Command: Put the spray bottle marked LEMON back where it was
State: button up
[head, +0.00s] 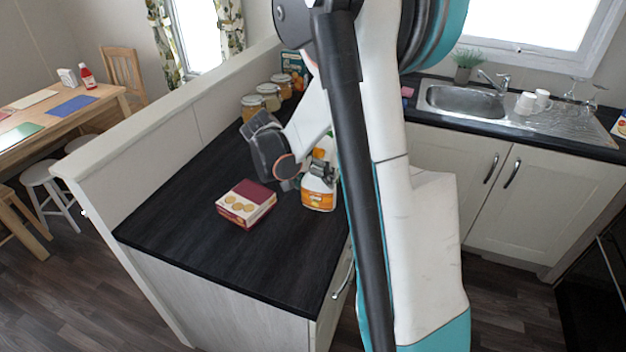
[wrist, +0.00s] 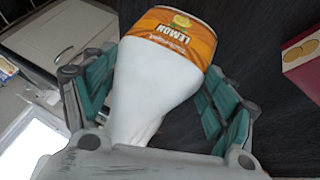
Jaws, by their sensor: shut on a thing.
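The white spray bottle (head: 318,194) with an orange label is on or just above the dark counter, beside my arm; I cannot tell whether it touches the surface. In the wrist view the label on the bottle (wrist: 165,75) reads LEMON. My gripper (head: 306,175) is shut on the bottle's upper part, and its teal-padded fingers (wrist: 158,95) lie on both sides of it. The bottle looks about upright in the head view. Part of its top is hidden by my gripper.
Several jars (head: 268,97) and a teal box (head: 294,65) stand at the counter's back, along the low wall. The dark counter (head: 215,260) is clear in front. A sink (head: 465,101) is at the back right.

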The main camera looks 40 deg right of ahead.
jog(key=o, duration=2.1)
jog(key=shift+c, duration=0.2)
jog(key=shift+r, duration=0.15)
jog(key=p+v, duration=0.3)
jog(key=v, duration=0.8)
jog(key=s+a+r+n+t+y, duration=0.3)
jog(key=s+a+n, duration=0.2)
jog(key=s+a, duration=0.3)
jog(key=s+a+r+n+t+y, duration=0.3)
jog(key=s+a+n, duration=0.3)
jog(key=s+a, duration=0.3)
jog(key=shift+s+a+r+t+y, duration=0.35)
jog(key=shift+a+r+t, duration=0.25)
jog(key=shift+a+t, duration=0.3)
